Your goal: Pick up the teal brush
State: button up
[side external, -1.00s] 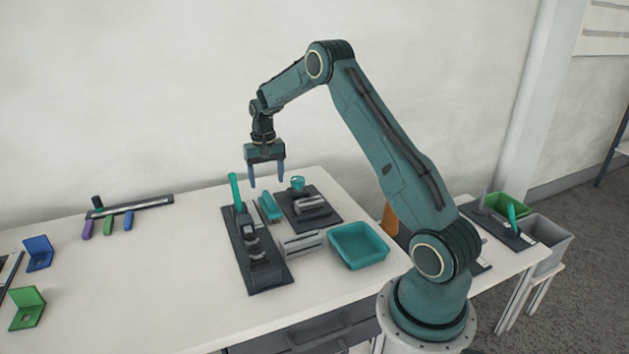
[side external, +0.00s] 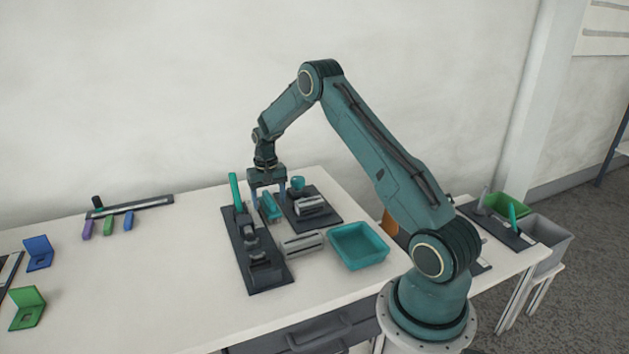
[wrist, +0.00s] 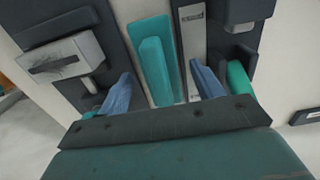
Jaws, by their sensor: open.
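The teal brush (side external: 271,209) lies on the white table between two dark fixture plates. It also shows in the wrist view (wrist: 155,62) as a long teal block with a raised bar along it. My gripper (side external: 268,194) is low over its far end, pointing down and open. In the wrist view my gripper's blue fingers (wrist: 163,88) stand to the left and right of the brush, with a gap on each side. The near part of the brush is hidden behind the gripper body there. I cannot tell the exact fingertip height.
A dark plate (side external: 263,280) with an upright teal handle (side external: 235,190) stands left of the brush. Another dark plate (side external: 325,214) with a teal round part (side external: 298,183) is at right. A teal tray (side external: 358,263) sits in front.

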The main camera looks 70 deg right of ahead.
jog(key=shift+f, duration=1.05)
jog(key=shift+c, duration=0.3)
jog(key=c, duration=1)
